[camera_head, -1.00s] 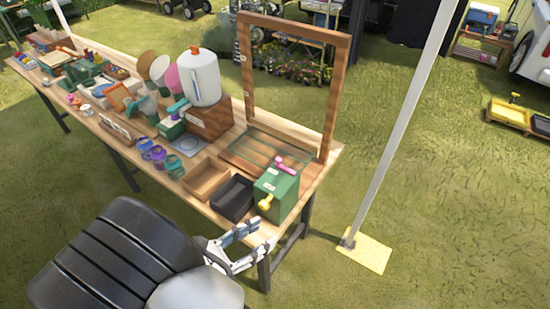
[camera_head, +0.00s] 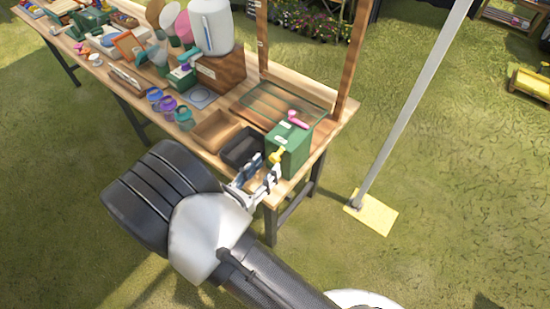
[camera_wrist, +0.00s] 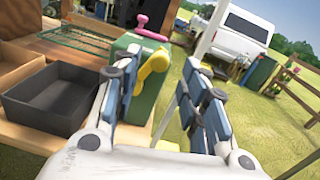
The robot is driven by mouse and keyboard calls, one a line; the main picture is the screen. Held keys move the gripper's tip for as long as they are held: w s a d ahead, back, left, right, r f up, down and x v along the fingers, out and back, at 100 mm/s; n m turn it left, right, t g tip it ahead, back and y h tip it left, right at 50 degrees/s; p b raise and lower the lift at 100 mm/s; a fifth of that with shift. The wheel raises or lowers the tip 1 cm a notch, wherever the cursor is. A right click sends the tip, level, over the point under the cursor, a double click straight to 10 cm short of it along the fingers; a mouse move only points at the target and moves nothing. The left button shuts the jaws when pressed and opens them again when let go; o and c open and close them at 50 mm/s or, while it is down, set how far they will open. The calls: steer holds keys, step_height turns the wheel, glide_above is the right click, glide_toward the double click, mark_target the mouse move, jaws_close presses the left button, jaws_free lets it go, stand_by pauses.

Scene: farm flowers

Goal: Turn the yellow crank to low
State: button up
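The yellow crank (camera_head: 277,155) sticks out from the near side of a green box (camera_head: 292,146) at the near right end of the wooden table. In the wrist view the yellow crank (camera_wrist: 152,66) slants, its knob end up and right, on the face of the green box (camera_wrist: 130,48). My gripper (camera_head: 262,176) is open beside the crank. In the wrist view my gripper (camera_wrist: 158,92) has its fingers apart, with the crank beyond them, closer to the left finger. I cannot tell whether a finger touches it. No low mark is readable.
A pink crank (camera_head: 298,118) is on top of the green box. A black tray (camera_head: 243,147) and a wooden tray (camera_head: 214,130) stand left of it. A wooden frame (camera_head: 352,55) rises behind. A white pole (camera_head: 410,110) stands on the grass to the right.

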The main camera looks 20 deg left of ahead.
mark_target(273, 160)
steer(key=x, duration=0.5)
steer(key=shift+w+d+b, duration=0.1)
steer(key=shift+w+b, duration=0.1)
steer(key=shift+b, duration=0.15)
steer(key=shift+c, duration=0.5)
jaws_close()
